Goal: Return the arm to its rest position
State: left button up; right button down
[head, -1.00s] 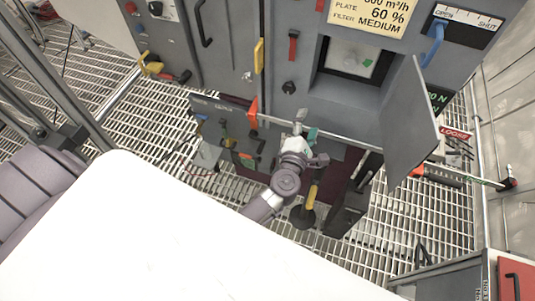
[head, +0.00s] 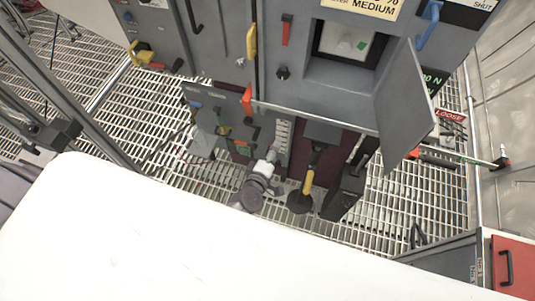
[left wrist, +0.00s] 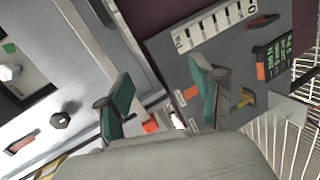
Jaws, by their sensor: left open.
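My left arm shows low in the middle of the head view, above the grating and in front of the grey cabinet (head: 225,55). Its gripper (head: 270,159) is small there and partly hidden by its own wrist. In the left wrist view, the two teal fingers of the left gripper (left wrist: 160,72) stand well apart with nothing between them. A tilted panel with a white scale strip (left wrist: 213,26) lies beyond the fingers. My right gripper is in neither view.
A grey door (head: 404,108) stands open beside a recessed opening (head: 345,75) in the cabinet. A horizontal rail (head: 320,118) runs below it. A yellow-handled tool (head: 309,178) stands right of my arm. A red-fronted box (head: 513,262) is at lower right.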

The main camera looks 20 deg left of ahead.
pick_arm(q)
jog(key=shift+s+a+f, duration=0.15)
jog(key=shift+s+f, duration=0.15)
jog(key=shift+f, duration=0.1)
